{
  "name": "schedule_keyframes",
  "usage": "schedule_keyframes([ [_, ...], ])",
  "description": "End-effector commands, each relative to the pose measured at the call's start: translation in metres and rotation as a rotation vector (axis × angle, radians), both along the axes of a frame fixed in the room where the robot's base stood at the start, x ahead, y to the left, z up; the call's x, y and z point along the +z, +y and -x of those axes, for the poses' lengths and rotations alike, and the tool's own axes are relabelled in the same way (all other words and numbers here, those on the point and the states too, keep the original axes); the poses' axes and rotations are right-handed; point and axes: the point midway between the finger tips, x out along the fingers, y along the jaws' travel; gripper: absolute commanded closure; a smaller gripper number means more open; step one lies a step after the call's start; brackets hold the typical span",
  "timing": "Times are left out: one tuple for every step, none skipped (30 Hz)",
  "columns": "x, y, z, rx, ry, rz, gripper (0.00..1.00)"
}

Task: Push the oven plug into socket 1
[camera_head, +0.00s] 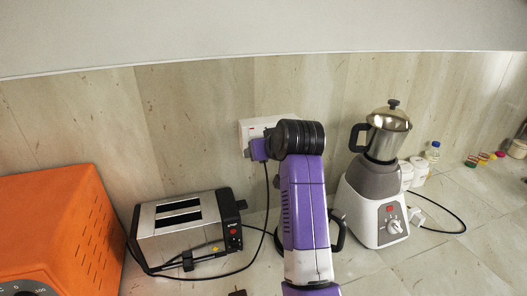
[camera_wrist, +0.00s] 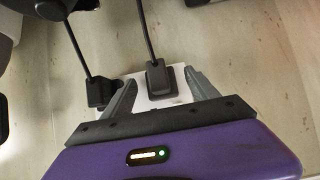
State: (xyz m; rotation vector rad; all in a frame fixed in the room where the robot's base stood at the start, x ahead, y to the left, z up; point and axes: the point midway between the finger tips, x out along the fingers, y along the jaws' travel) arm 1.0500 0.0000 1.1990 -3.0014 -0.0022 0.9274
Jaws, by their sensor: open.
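The white wall socket plate (camera_head: 246,132) is partly hidden behind my arm in the head view. The plate (camera_wrist: 179,92) also shows between my fingers in the wrist view. My gripper (camera_wrist: 161,79) is open at the plate, its two grey fingers on either side of a black plug (camera_wrist: 158,80) with its cord. A second black plug (camera_wrist: 99,93) is just outside the left finger. I cannot tell which plug is the oven's, how deep either sits, or any socket number. The orange oven (camera_head: 60,232) stands at the left.
A silver toaster (camera_head: 183,232) stands beside the oven. A black cord (camera_head: 266,205) hangs below the sockets. Jars and small bottles stand at the right.

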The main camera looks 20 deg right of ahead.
Motion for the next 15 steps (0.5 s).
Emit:
schedule_keyframes([
  [0.0, 0.0, 0.001, 0.0, 0.0, 0.0, 0.32],
  [0.001, 0.0, 0.001, 0.0, 0.0, 0.0, 0.32],
  [0.002, 0.0, 0.003, 0.0, 0.0, 0.0, 0.32],
  [0.003, 0.0, 0.005, 0.0, -0.001, 0.0, 0.32],
  [0.005, 0.0, 0.008, -0.001, -0.002, 0.001, 0.32],
  [0.007, 0.0, 0.012, -0.001, -0.002, 0.001, 0.32],
  [0.01, 0.0, 0.016, -0.001, -0.003, 0.001, 0.32],
  [0.012, 0.0, 0.019, -0.001, -0.003, 0.001, 0.32],
  [0.016, 0.0, 0.025, -0.001, -0.004, 0.001, 0.32],
  [0.019, 0.0, 0.029, -0.001, -0.004, 0.001, 0.32],
  [0.022, 0.0, 0.034, -0.001, -0.004, 0.001, 0.32],
  [0.026, -0.001, 0.039, -0.001, -0.004, 0.001, 0.32],
  [0.028, -0.001, 0.043, -0.001, -0.004, 0.0, 0.32],
  [0.031, -0.001, 0.047, -0.001, -0.003, 0.0, 0.32],
  [0.034, -0.001, 0.051, -0.001, -0.003, 0.0, 0.32],
])
